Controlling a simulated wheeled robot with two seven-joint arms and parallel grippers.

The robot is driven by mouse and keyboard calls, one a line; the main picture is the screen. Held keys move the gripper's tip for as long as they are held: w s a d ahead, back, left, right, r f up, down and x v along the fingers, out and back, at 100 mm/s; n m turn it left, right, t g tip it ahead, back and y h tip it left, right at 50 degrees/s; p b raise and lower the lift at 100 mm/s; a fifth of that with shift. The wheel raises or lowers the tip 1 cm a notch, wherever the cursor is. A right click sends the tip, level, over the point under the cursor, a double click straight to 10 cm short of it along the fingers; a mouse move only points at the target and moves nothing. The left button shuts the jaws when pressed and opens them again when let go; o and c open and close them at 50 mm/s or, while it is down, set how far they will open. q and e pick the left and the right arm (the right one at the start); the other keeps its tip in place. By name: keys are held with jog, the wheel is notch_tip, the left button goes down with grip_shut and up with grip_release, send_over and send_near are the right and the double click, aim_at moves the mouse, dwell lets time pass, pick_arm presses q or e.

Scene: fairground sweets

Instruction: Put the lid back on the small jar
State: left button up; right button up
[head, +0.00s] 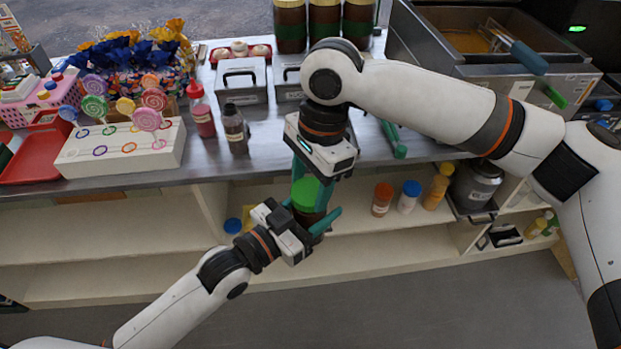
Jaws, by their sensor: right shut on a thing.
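The small jar (307,218), with dark brown-red contents, is upright in front of the counter's edge, with the shelves behind it. My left gripper (308,224) is around it, a teal finger showing on its right side, and appears shut on it. The bright green lid (305,192) is directly over the jar's mouth. My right gripper (312,190) points down from above and is shut on the lid, its teal fingers on either side. The lid and jar look very close together; I cannot tell whether the lid is seated, because the fingers hide part of the join.
The counter (210,170) behind holds a lollipop stand (125,150), a red bottle (201,112), a dark bottle (236,130) and metal boxes. The shelf below holds several small bottles (382,198) and a blue-capped item (233,226). The floor in front is clear.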

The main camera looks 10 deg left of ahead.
jog(key=shift+f, duration=0.55)
jog(key=m+t, duration=0.1)
jog(key=m, duration=0.5)
jog(key=shift+m, duration=0.4)
jog(key=o, duration=1)
jog(key=shift+c, duration=0.2)
jog(key=shift+r, duration=2.25)
jog(key=shift+c, duration=0.2)
